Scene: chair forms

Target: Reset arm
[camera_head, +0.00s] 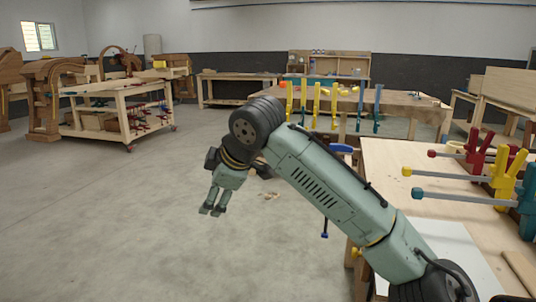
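My arm reaches up from the lower right and bends down at its wrist near the middle of the view. My gripper (213,208) hangs at the end, pointing down over the open concrete floor, left of the near workbench. Its two fingertips look close together with a small gap between them, and I see nothing held there. The picture is too small to tell how far apart the fingers are.
The near workbench (385,158) at the right carries several bar clamps (476,146) in red, yellow and teal. A bench with upright clamps (400,101) stands behind. A wheeled wooden cart (118,117) is at the left. The floor (110,220) at the left is clear.

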